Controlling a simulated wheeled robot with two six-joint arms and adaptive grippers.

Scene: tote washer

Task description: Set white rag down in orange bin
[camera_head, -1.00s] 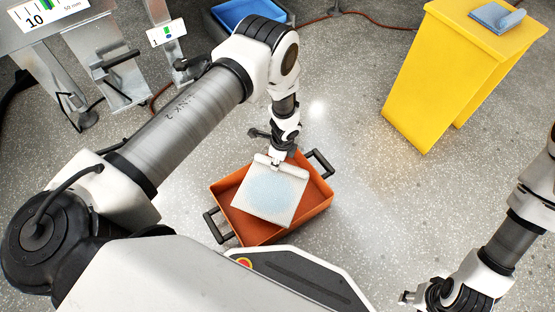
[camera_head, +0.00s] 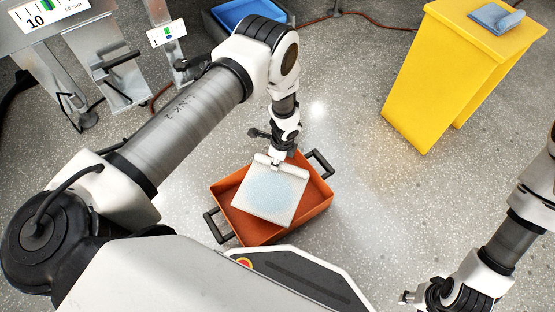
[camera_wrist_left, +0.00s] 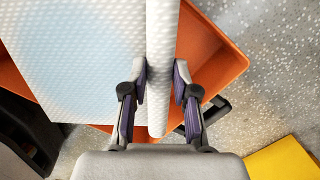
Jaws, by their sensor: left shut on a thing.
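The white rag (camera_head: 270,195) has a pale blue patch and hangs over the orange bin (camera_head: 322,206), inside its outline in the head view. I cannot tell whether it touches the bin floor. My left gripper (camera_head: 275,163) is shut on the rag's folded edge. In the left wrist view the rag (camera_wrist_left: 75,60) lies between the fingers of my left gripper (camera_wrist_left: 153,95), with the orange bin (camera_wrist_left: 215,60) behind it. My right gripper (camera_head: 405,298) is at the lower right, far from the bin, and its fingers are too small to read.
A yellow stand (camera_head: 440,80) with a blue cloth (camera_head: 497,17) on top is at the upper right. A blue bin (camera_head: 238,12) sits at the top behind my left arm. Metal machine legs (camera_head: 115,75) stand at the upper left. The floor right of the orange bin is clear.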

